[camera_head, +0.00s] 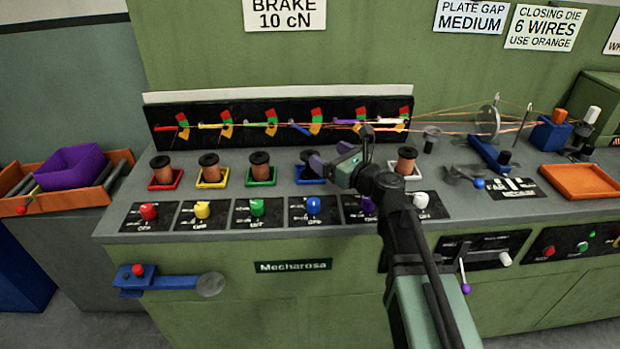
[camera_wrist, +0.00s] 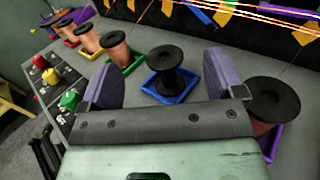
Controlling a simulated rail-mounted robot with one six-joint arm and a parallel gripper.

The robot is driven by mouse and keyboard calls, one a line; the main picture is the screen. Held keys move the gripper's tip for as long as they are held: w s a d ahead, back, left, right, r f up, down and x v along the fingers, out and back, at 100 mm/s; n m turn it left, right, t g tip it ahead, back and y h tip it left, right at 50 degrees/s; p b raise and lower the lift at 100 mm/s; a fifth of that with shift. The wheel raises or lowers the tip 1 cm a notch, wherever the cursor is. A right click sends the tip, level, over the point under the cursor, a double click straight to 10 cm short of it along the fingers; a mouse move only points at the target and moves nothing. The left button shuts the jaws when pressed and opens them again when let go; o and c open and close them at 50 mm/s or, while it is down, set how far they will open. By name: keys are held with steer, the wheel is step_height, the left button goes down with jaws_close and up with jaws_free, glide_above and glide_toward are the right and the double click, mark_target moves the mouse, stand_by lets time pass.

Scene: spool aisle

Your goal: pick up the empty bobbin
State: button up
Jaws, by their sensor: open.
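The empty bobbin (camera_wrist: 165,72) is a black spool with a bare core. It stands upright in the blue square tray (camera_wrist: 181,96). In the head view the bobbin (camera_head: 307,157) is partly hidden behind my gripper (camera_head: 333,157). In the wrist view my gripper (camera_wrist: 163,80) is open, with one purple-padded finger on each side of the bobbin in the picture. Nothing is held. I cannot tell how far down the fingers reach beside the bobbin, and no contact is visible.
Copper-wound bobbins stand in the red (camera_head: 162,171), yellow (camera_head: 209,167) and green (camera_head: 260,167) trays to the left. Another copper bobbin (camera_wrist: 271,103) stands close right of my gripper. Wires (camera_head: 350,124) run behind. Coloured knobs line the front.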

step_height(320, 180, down, 4)
steer(key=shift+f+b, duration=0.15)
steer(key=shift+b, duration=0.95)
steer(key=shift+w+a+r+p, duration=0.2)
steer(key=shift+w+a, duration=0.2)
steer(key=shift+w, duration=0.05)
steer(key=shift+w+a+r+p, duration=0.15)
steer(key=shift+w+a+r, duration=0.05)
steer(key=shift+w+a, duration=0.25)
steer(key=shift+w+f, duration=0.1)
steer(key=shift+w, duration=0.05)
steer(key=x, duration=0.5)
steer(key=shift+a, duration=0.1)
steer(key=c, duration=1)
